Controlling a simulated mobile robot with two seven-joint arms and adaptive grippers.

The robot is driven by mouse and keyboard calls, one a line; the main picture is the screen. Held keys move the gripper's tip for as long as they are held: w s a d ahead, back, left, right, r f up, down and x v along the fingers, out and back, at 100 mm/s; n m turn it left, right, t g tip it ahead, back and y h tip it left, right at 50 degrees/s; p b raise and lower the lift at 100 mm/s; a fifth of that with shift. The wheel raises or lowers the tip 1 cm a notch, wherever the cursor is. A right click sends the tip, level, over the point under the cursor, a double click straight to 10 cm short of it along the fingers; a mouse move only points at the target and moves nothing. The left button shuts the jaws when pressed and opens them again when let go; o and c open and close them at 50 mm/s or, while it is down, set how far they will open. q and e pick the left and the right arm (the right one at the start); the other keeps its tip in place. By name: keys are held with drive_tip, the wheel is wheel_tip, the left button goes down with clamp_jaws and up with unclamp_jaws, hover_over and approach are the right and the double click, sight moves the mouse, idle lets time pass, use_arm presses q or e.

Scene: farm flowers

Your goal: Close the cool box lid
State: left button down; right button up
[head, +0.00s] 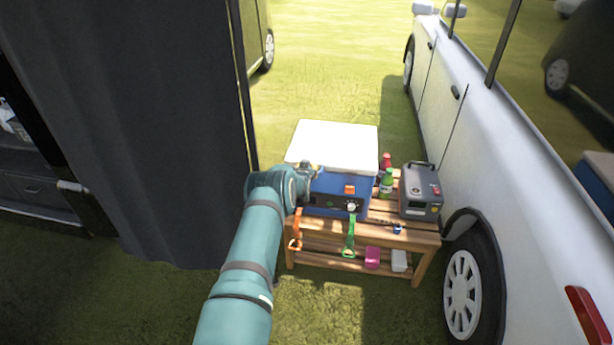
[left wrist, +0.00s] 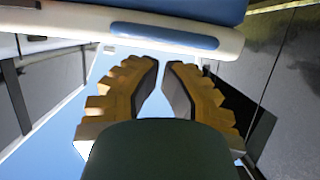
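The cool box (head: 326,188) is blue and stands on a slatted wooden table. Its thick white lid (head: 335,145) lies over the top and looks down or nearly down; I cannot tell if a thin gap is left. My left gripper (head: 309,170) is at the lid's front edge, left of centre, and partly covers it. In the left wrist view, my left gripper (left wrist: 161,62) has its fingers a little apart with nothing between them. The lid's white rim (left wrist: 75,20) with a blue inset lies beyond the fingertips. My right gripper is not in view.
A grey power unit (head: 421,191) and a green bottle (head: 386,183) stand right of the cool box. Green (head: 350,238) and orange (head: 296,230) tools hang at the table's front. A white vehicle (head: 520,170) is close right; a dark curtain (head: 150,130) hangs left.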

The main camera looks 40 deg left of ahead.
use_arm(q)
drive_tip(key=s+d+f+p, duration=0.1)
drive_tip(key=s+d+f, duration=0.2)
drive_tip(key=s+f, duration=0.2)
drive_tip(key=shift+s+d+f, duration=0.25)
drive_tip(key=shift+s+f, duration=0.15)
drive_tip(key=shift+f, duration=0.5)
